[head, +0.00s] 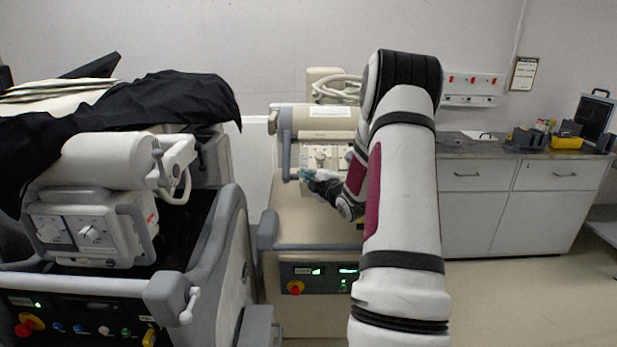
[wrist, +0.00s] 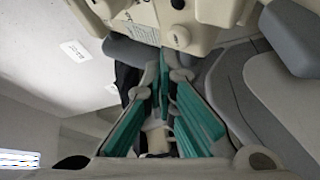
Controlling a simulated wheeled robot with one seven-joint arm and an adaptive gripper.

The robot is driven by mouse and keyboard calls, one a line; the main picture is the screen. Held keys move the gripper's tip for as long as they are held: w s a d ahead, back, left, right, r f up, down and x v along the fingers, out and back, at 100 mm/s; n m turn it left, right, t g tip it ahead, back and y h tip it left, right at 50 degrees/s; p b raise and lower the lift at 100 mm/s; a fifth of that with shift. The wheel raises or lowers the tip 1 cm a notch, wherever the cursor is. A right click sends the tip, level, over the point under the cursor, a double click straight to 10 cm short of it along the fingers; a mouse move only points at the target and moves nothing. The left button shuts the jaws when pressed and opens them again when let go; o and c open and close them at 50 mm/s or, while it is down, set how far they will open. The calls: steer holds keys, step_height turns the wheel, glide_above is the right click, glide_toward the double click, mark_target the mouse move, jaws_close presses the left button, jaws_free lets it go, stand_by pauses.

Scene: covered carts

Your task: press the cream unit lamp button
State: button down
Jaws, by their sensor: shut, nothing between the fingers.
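The cream unit (head: 317,118) stands on a cart behind the left machine, with small knobs and controls on its front panel. My arm hides its right part. My gripper (head: 306,174) has teal fingers and is in front of the unit's lower front, close to its grey side handle. I cannot tell whether it touches. In the wrist view my gripper (wrist: 164,78) is shut and empty, and the unit's cream body (wrist: 225,10) with a round knob (wrist: 177,38) is at the top. I cannot tell which control is the lamp button.
A machine with a cream head (head: 90,225) and black cover (head: 170,98) fills the left. The cart's lower panel (head: 318,278) has a red knob and green lights. A grey-topped cabinet (head: 490,208) stands at the right. Open floor shows at the lower right.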

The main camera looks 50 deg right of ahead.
steer(key=shift+w+d+f, duration=0.2)
steer(key=shift+f, duration=0.05)
steer(key=shift+w+d+f+b, duration=0.2)
steer(key=shift+f+b, duration=0.1)
steer(key=shift+b, duration=0.2)
stand_by(0.7)
steer(key=shift+r, duration=0.1)
steer(key=shift+s+a+r+p, duration=0.4)
steer(key=shift+s+a+r, duration=0.05)
stand_by(0.4)
steer(key=s+a+r+p, duration=0.2)
steer(key=r, duration=0.1)
steer(key=shift+s+a+r, duration=0.15)
steer(key=shift+a+r, duration=0.05)
steer(key=shift+a, duration=0.2)
stand_by(0.8)
